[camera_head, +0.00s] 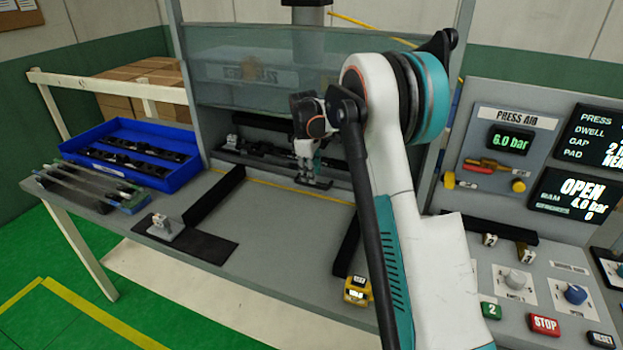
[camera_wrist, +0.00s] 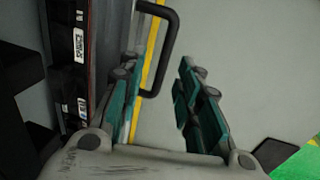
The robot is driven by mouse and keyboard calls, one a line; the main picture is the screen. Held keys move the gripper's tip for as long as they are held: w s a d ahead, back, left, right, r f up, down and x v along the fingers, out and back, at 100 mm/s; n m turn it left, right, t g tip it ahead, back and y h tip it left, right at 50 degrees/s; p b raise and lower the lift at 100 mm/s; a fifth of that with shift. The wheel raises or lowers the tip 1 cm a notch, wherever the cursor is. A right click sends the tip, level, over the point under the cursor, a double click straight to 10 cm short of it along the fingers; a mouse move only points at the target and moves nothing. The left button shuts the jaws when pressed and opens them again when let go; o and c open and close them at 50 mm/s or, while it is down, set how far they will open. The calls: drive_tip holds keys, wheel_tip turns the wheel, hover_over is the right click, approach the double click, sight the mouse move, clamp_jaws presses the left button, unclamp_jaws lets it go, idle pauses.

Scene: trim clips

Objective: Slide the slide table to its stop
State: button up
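The slide table (camera_head: 262,158) is a long dark fixture with white labels, under the clear guard of the press. Its labelled edge (camera_wrist: 78,75) runs along the left of the wrist view. A black loop handle (camera_wrist: 167,55) stands out from that edge. My gripper (camera_wrist: 165,60) is open, with its teal-and-grey fingers apart. In the wrist view, the handle's outer bar lies between the fingertips; I cannot tell whether either finger touches it. In the head view, my gripper (camera_head: 312,168) is in front of the slide table, and my arm hides its right part.
Black rails stand at left (camera_head: 215,194) and right (camera_head: 346,247) on the grey bench. A yellow line crosses between them. A blue tray (camera_head: 185,177) of dark parts is at left. A dark mat (camera_head: 210,249) bears a small fixture. The control panel (camera_head: 520,320) is at right.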

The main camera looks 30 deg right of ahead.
wheel_tip(320, 180, up, 8)
drive_tip(key=s+a, duration=0.1)
idle(0.6)
drive_tip(key=s+a+r+m+t, duration=0.15)
drive_tip(key=s+a+r, duration=0.35)
drive_tip(key=s, duration=0.5)
drive_tip(key=s+a+r+m+t, duration=0.1)
drive_tip(key=s+a+r+m, duration=0.2)
drive_tip(key=s+a+r, duration=0.45)
drive_tip(key=s+a+f+m+t, duration=0.1)
drive_tip(key=s+f, duration=0.3)
drive_tip(key=s, duration=0.7)
drive_tip(key=s+a+f+m+t+y, duration=0.1)
drive_tip(key=s+a+f+m+t, duration=0.1)
drive_tip(key=s, duration=0.9)
wheel_tip(320, 180, down, 2)
drive_tip(key=shift+s+a+f+m+y, duration=0.25)
drive_tip(key=shift+s+a+m+y, duration=0.1)
drive_tip(key=shift+a+m, duration=0.3)
